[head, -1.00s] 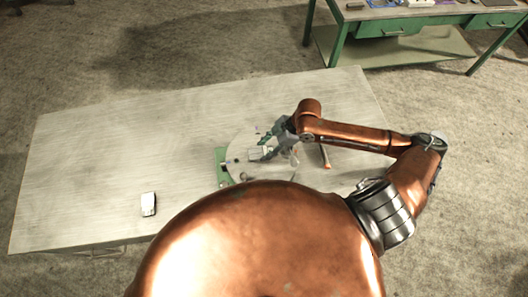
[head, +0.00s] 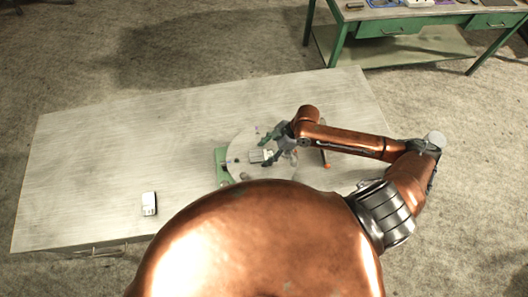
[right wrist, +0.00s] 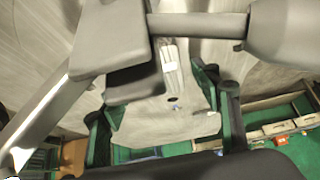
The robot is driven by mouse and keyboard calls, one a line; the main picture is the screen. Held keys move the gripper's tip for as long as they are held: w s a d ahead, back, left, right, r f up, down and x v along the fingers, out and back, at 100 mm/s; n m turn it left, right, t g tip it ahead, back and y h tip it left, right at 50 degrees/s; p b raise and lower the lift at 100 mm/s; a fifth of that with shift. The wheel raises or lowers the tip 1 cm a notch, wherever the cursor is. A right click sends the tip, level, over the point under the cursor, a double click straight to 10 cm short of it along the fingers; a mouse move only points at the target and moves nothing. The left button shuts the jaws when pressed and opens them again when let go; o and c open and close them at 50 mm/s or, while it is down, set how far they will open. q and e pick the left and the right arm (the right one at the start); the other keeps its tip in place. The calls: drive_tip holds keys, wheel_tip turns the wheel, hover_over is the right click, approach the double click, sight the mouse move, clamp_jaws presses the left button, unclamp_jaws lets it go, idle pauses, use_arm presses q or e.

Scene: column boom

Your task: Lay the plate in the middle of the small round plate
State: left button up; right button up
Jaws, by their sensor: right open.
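The small round plate (head: 240,165) is a pale grey disc near the right part of the table. A small light grey rectangular piece, which looks like the plate to be laid (head: 256,155), is on the disc close to its middle. My right gripper (head: 270,150) is open just over the disc, its fingers close to the piece. In the right wrist view the open fingers (right wrist: 163,105) stand apart over the disc (right wrist: 150,125), and a pale piece (right wrist: 170,62) shows beyond them. Whether a finger touches the piece is unclear. My left gripper is out of view.
A green item (head: 221,168) stands at the disc's left edge. A red-tipped tool (head: 326,160) lies to the right. A green workbench (head: 400,30) stands behind.

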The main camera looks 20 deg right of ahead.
drive_tip(key=v, duration=1.2)
drive_tip(key=shift+r, duration=0.1)
